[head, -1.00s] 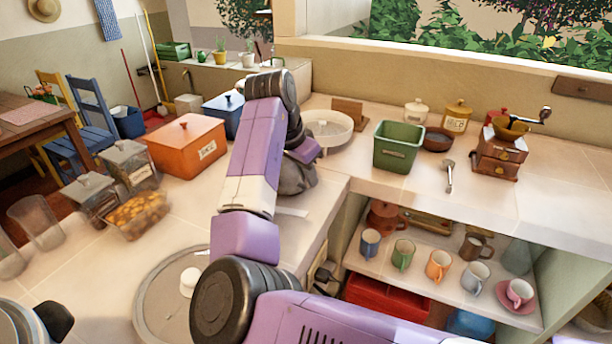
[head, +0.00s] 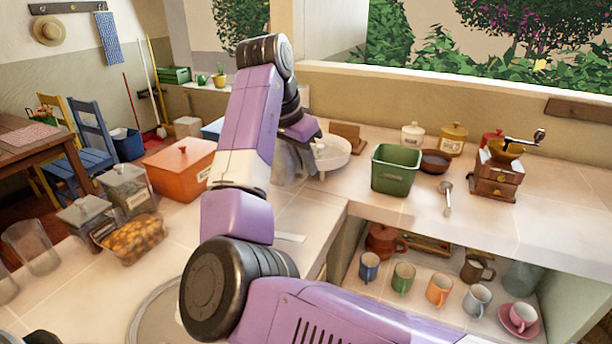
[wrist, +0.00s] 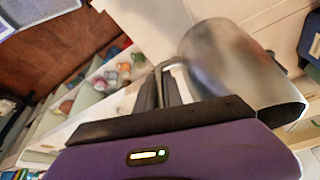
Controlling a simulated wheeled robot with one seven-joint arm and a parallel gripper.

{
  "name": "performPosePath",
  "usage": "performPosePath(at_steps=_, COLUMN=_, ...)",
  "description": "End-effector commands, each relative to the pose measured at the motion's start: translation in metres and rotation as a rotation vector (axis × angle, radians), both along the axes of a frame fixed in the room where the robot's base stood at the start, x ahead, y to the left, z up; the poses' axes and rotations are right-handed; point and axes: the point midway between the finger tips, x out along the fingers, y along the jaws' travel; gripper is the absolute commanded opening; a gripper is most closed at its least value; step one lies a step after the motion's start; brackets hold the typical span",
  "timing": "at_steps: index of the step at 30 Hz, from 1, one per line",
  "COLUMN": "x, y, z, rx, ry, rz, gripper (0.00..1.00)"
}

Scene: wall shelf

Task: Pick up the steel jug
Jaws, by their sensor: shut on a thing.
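The steel jug (wrist: 240,75) fills the upper right of the wrist view, a dull grey metal cylinder lying aslant in the picture. Its thin curved handle is at the left of its body. The two dark fingers of my gripper (wrist: 160,88) are shut on the handle. In the head view my purple arm covers the middle of the picture. A grey shape (head: 290,165) partly shows beyond the arm there, too hidden to make out well. My fingertips are hidden in the head view.
A green bin (head: 396,170), a white bowl (head: 333,153) and a coffee grinder (head: 496,172) stand on the counter. An orange box (head: 182,168) and clear canisters (head: 127,188) stand at left. Several mugs (head: 438,288) fill the shelf below.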

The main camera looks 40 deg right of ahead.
Motion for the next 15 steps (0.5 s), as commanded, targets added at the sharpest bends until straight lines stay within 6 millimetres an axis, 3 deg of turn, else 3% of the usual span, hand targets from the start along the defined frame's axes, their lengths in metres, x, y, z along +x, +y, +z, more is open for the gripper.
performPosePath(at_steps=15, x=0.0, y=-0.001, z=0.06, rx=-0.004, ry=-0.006, rz=-0.001, gripper=0.0)
